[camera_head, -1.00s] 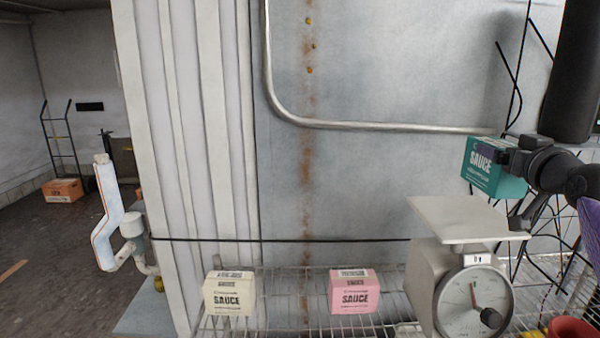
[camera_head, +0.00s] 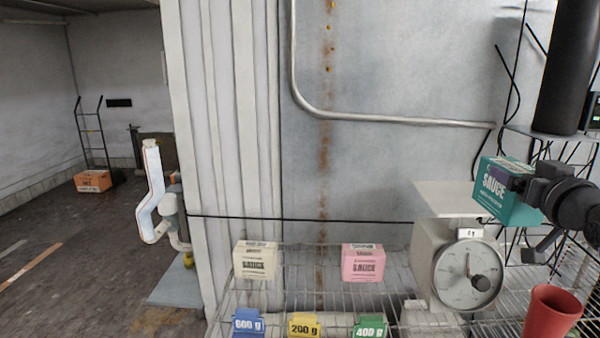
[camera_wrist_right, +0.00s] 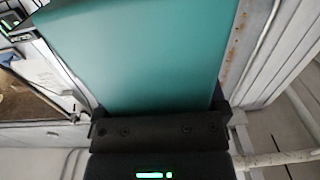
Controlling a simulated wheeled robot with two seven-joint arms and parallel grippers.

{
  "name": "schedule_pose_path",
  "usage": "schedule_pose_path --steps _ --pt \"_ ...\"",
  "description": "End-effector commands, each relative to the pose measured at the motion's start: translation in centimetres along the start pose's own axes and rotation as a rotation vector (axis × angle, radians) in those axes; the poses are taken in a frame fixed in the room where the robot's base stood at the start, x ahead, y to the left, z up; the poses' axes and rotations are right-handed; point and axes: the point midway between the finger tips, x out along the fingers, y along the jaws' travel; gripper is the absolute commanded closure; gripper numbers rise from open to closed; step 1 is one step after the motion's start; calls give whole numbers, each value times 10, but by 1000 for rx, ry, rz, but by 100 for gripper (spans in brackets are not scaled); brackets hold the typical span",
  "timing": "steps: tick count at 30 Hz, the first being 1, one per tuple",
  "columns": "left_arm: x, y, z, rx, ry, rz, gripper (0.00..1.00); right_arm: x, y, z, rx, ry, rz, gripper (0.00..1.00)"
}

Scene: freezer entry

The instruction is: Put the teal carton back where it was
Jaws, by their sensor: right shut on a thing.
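The teal carton (camera_head: 499,191), marked SAUCE, is held in the air at the right of the head view, in front of the scale's right side and above the shelf. My right gripper (camera_head: 527,186) is shut on it from the right. In the right wrist view the teal carton (camera_wrist_right: 140,50) fills the space above the dark gripper (camera_wrist_right: 160,130). A cream sauce carton (camera_head: 256,261) and a pink sauce carton (camera_head: 362,264) stand apart on the wire shelf (camera_head: 308,296). My left gripper is not in view.
A dial scale (camera_head: 467,272) with an empty-looking flat plate stands right of the pink carton. A red cup (camera_head: 551,312) is at lower right. The shelf between the cream and pink cartons is clear.

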Motion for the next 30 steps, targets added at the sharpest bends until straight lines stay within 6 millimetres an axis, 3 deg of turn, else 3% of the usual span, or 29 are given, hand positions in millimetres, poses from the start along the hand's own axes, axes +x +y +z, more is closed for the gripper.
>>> schedule_pose_path --steps 8,21,30 --pt "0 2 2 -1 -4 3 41 -35 -44 37 1 4 -22 100" --pt "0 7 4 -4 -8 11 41 -145 -179 153 13 7 -73 100" --pt "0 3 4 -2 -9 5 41 -186 -231 197 7 12 -94 100"
